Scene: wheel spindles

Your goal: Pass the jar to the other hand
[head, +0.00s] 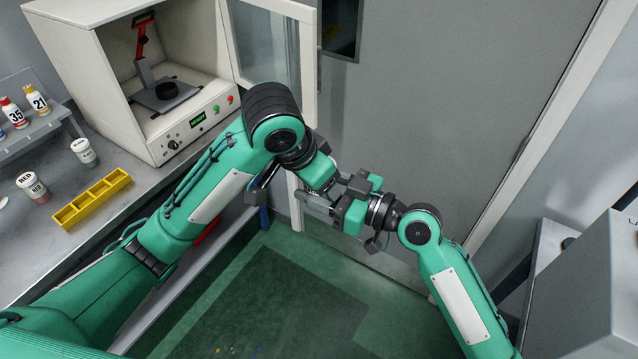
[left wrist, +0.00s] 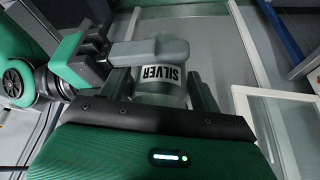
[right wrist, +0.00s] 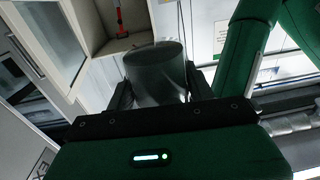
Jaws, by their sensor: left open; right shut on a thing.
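The jar (left wrist: 172,76) stands out in the left wrist view with a white band marked SILVER; part of its upper end is hidden behind my right gripper's finger. It also shows in the right wrist view as a dark grey cylinder (right wrist: 156,68). My right gripper (head: 322,200) is shut on the jar, in mid-air in front of the grey door. My left gripper (head: 338,189) is open, with its fingers on either side of the jar's labelled part. Whether they touch it, I cannot tell. In the head view the two grippers largely hide the jar.
A bench on the left bears a white open-door machine (head: 165,90), a yellow compartment tray (head: 92,198), two white-lidded jars (head: 84,151) (head: 33,187) and a rack of small bottles (head: 38,128). A grey cabinet (head: 590,280) stands at right.

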